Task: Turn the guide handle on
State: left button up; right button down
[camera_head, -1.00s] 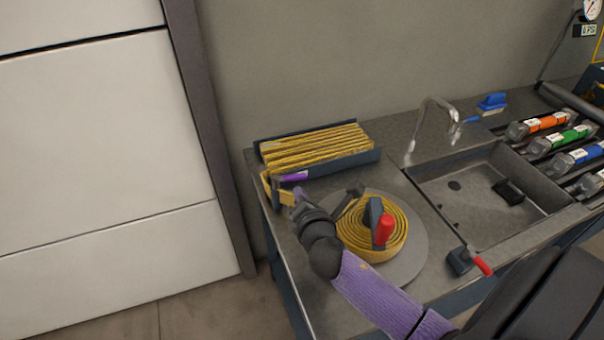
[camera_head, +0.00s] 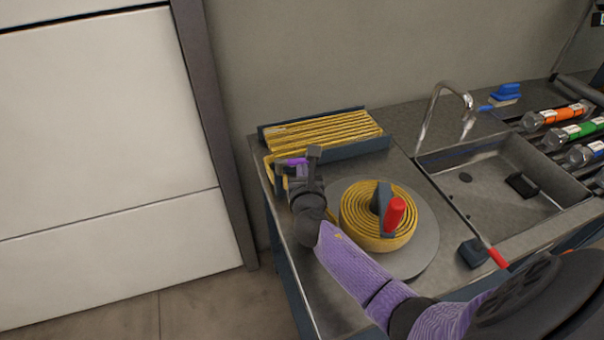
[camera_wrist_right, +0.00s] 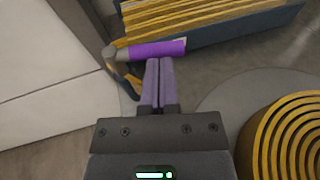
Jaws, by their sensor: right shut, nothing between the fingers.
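The guide handle, a purple cylinder (camera_wrist_right: 158,49) on a grey metal pivot, sticks out in front of the hose tray. In the head view the purple handle (camera_head: 296,161) is partly hidden by my right wrist. My right gripper (camera_wrist_right: 160,63) is shut and empty, its two purple fingers together. Its tips are right at the near side of the handle's middle; I cannot tell if they touch it. In the head view my right gripper (camera_head: 301,172) is small and partly hidden at the bench's left end. My left gripper is not in view.
A dark tray (camera_head: 350,147) of folded yellow hose stands behind the handle. A coiled yellow hose (camera_head: 362,235) with a red-handled crank (camera_head: 394,215) lies on a round plate to the right. A sink (camera_head: 500,175) and a red-handled lever (camera_head: 497,258) are farther right.

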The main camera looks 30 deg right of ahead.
jog(key=shift+w+d, duration=0.15)
jog(key=shift+w, duration=0.1)
jog(key=shift+w+d+n+t+y+p, duration=0.45)
jog(key=shift+d+n+y, duration=0.15)
jog(key=shift+n+y, duration=0.25)
